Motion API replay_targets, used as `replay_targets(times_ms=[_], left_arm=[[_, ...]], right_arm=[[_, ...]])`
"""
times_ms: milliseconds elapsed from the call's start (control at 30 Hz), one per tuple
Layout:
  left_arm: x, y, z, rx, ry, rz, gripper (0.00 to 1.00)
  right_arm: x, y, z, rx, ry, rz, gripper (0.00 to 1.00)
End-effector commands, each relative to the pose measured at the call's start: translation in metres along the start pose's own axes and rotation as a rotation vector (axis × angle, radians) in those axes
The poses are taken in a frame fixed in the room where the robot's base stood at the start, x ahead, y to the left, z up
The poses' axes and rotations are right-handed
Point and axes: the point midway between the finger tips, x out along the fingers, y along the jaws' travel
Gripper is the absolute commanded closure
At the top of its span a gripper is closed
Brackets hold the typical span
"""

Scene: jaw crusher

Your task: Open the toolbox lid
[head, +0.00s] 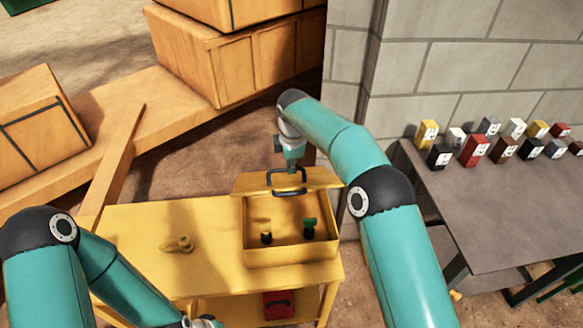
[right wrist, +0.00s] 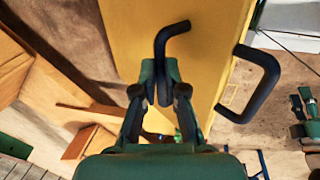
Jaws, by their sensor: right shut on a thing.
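The yellow toolbox (head: 291,256) stands on a yellow workbench. Its lid (head: 325,180) is raised at the back, so the inside shows, with a small dark item (head: 266,237) and a green-topped dark item (head: 309,231) in it. My right gripper (head: 290,164) is at the lid's upper edge. In the right wrist view my right gripper (right wrist: 163,85) is shut on a dark bent handle (right wrist: 172,32) against the yellow lid (right wrist: 205,40). A second dark handle (right wrist: 268,75) stands apart to its right. My left arm is at the lower left; its gripper is out of frame.
The yellow workbench (head: 140,225) has a small yellow object (head: 178,244) left of the toolbox and a red item (head: 278,304) below. Wooden crates (head: 235,65) stand behind. A grey table (head: 480,205) with several coloured blocks is at the right, by a block wall (head: 460,65).

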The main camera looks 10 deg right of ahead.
Motion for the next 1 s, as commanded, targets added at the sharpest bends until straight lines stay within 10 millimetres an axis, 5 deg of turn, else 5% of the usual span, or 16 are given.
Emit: replay_targets(times_ms=[400, 433, 567, 1000], left_arm=[[0.0010, -0.0003, 0.0000, 0.000, 0.000, 0.000, 0.60], [0.0010, -0.0003, 0.0000, 0.000, 0.000, 0.000, 0.60], [0.0009, -0.0003, 0.0000, 0.000, 0.000, 0.000, 0.60], [-0.0002, 0.0001, 0.0000, 0.000, 0.000, 0.000, 0.60]], right_arm=[[0.0100, 0.0015, 0.0026, 0.001, -0.004, 0.003, 1.00], [0.0100, 0.0015, 0.0026, 0.001, -0.004, 0.002, 0.85], [0.0096, 0.0014, 0.0026, 0.001, -0.003, 0.002, 0.63], [0.0041, 0.0022, 0.0002, 0.001, 0.001, 0.005, 0.63]])
